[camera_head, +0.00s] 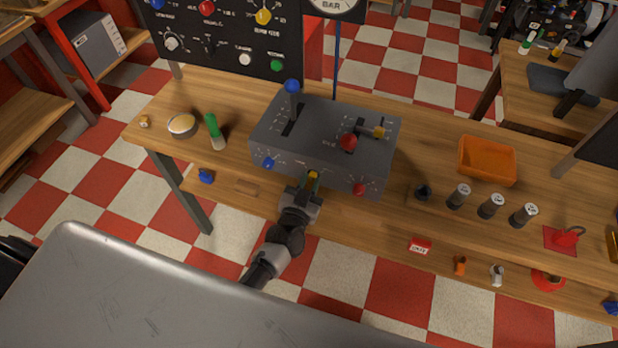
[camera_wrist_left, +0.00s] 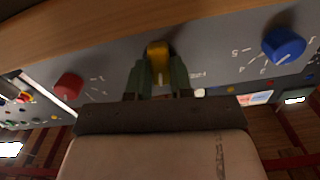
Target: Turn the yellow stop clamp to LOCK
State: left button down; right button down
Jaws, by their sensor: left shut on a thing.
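The yellow stop clamp (camera_head: 313,177) sits on the front face of the grey control box (camera_head: 270,135), between a blue knob (camera_head: 268,162) and a red knob (camera_head: 359,188). My left gripper (camera_head: 311,183) is at the front of the box, shut on the clamp. In the left wrist view the yellow clamp (camera_wrist_left: 158,62) is between the two fingers (camera_wrist_left: 158,78). Small print shows beside it but is too blurred to read, so I cannot tell which mark the clamp points at. My right gripper is not in view.
A blue-topped lever (camera_head: 292,88), a red-topped lever (camera_head: 348,143) and a yellow handle (camera_head: 378,132) stand on the box top. A green marker (camera_head: 214,131) and round dish (camera_head: 182,125) are left. An orange tray (camera_head: 487,161) and several grey cylinders are right.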

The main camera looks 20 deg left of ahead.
pick_arm(q)
jog(key=m+p, duration=0.1)
jog(key=m, duration=0.2)
jog(key=shift+d+m, duration=0.1)
jog(key=shift+m, duration=0.3)
jog(key=shift+f+m, duration=0.1)
jog(key=shift+m, duration=1.6)
jog(key=c, duration=1)
grip_release()
jog(key=s+b, duration=0.1)
jog(key=s, duration=1)
